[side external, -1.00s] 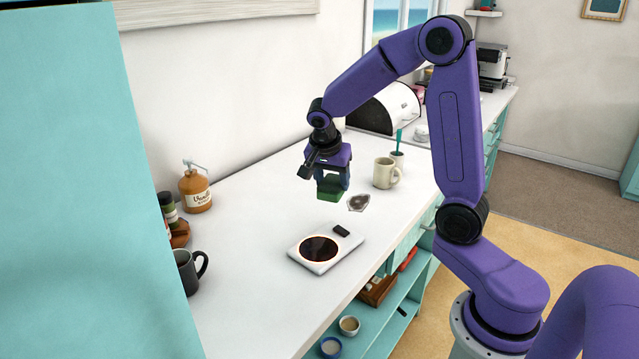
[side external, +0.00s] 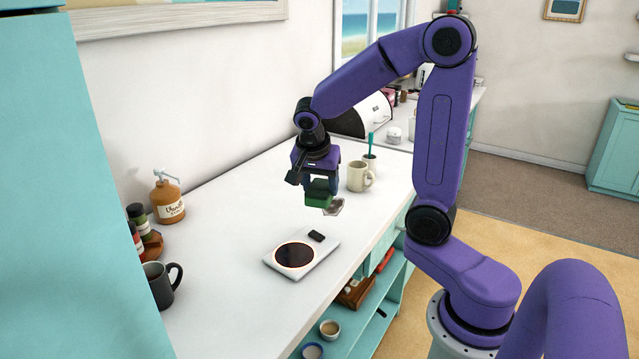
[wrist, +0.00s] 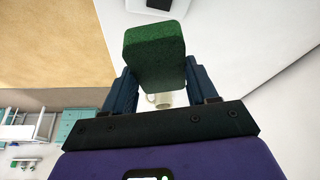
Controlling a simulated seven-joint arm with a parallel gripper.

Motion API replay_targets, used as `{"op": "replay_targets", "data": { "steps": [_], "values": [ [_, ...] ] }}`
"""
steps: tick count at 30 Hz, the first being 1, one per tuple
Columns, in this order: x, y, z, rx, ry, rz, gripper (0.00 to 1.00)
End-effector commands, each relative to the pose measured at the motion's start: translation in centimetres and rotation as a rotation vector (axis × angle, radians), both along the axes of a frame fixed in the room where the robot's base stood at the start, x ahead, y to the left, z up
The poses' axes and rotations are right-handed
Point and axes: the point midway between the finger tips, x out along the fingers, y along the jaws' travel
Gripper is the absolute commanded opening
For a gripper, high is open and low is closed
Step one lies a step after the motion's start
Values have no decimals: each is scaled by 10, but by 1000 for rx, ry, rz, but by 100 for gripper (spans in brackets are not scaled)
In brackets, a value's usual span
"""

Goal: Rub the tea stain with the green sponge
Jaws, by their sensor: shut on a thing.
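My gripper (side external: 320,182) is shut on the green sponge (side external: 318,195), with its fingers pointing down. The sponge also shows between both fingers in the wrist view (wrist: 154,52). The tea stain (side external: 335,208) is a grey-brown patch on the white counter. In the side view it lies just right of and below the sponge, which partly covers it. The sponge appears to be a little above the counter; I cannot tell the exact gap. The stain cannot be made out in the wrist view.
A cream mug (side external: 360,177) stands close behind the stain, with a cup holding a teal stick (side external: 369,160) beyond it. A white hot plate (side external: 327,252) with a dark disc lies nearer. A dark mug (side external: 160,285) and a brown pump bottle (side external: 168,198) stand left.

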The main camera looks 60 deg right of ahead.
Motion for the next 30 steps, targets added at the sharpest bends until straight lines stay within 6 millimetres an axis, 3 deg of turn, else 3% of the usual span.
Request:
{"op": "replay_targets", "data": {
  "steps": [5, 11, 21, 30],
  "values": [
    [4, -3, 0, 1, 0, -32, 33],
    [26, -29, 1, 9, -2, -263, 33],
    [63, -114, -12, 17, -6, -888, 33],
    [63, -190, -38, 8, -3, -1373, 33]
  ]
}}
